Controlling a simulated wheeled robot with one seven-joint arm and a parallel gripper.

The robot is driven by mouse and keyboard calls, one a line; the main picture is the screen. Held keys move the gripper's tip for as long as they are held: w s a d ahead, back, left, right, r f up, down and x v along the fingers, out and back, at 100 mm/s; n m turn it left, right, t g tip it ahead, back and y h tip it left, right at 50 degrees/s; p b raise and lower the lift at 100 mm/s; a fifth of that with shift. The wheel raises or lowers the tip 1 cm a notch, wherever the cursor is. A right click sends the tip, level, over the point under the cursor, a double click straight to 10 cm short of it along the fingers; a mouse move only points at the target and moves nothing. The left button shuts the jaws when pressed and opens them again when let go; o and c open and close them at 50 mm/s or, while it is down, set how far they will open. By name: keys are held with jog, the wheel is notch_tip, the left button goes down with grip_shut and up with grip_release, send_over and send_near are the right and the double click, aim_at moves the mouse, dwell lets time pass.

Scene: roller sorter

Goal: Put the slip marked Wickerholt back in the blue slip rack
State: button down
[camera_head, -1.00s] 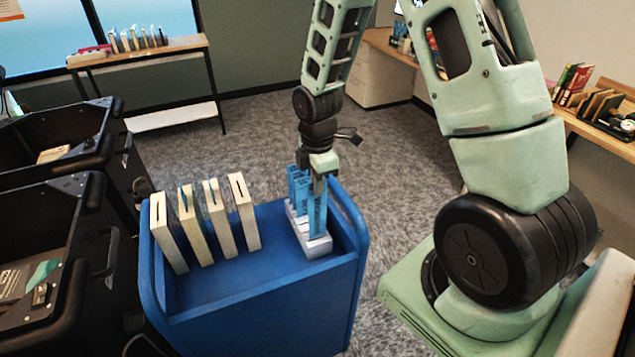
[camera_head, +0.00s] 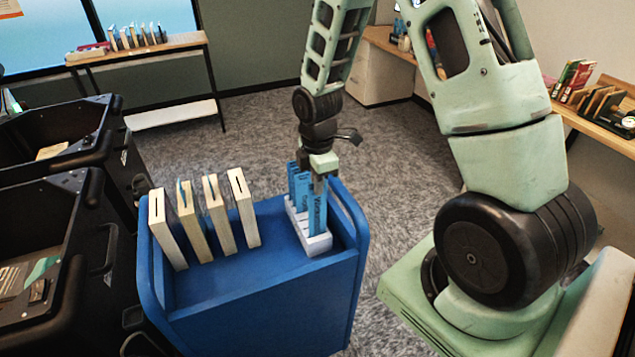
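A light-blue slip (camera_head: 316,214) stands upright in a pale slotted rack (camera_head: 319,244) on the right side of the blue cart. Its face carries dark lettering that looks like Wickerholt, too small to read surely. Other blue slips (camera_head: 298,187) stand behind it in the same rack. My gripper (camera_head: 320,186) points down at the top edge of the front slip, its fingertips at the slip's upper end. The fingers show side-on, so their gap is hidden. The rack itself looks whitish; the slips and the cart are blue.
The blue cart (camera_head: 262,300) has raised side rails. Several cream books (camera_head: 218,218) stand upright on its left part, with bare surface between them and the rack. Black bins (camera_head: 40,250) stand close on the left. A shelf table (camera_head: 140,52) and a desk (camera_head: 600,130) are farther back.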

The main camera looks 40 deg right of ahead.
jog(key=shift+f+b, duration=0.4)
jog(key=shift+f, duration=0.2)
dwell(0.5)
jog(key=shift+f+b, duration=0.85)
jog(key=shift+f, duration=0.45)
jog(key=c, duration=1.6)
grip_release()
jog(key=shift+r, duration=0.1)
notch_tip(320, 180, up, 17)
jog(key=b, duration=0.1)
jog(key=shift+r, duration=0.1)
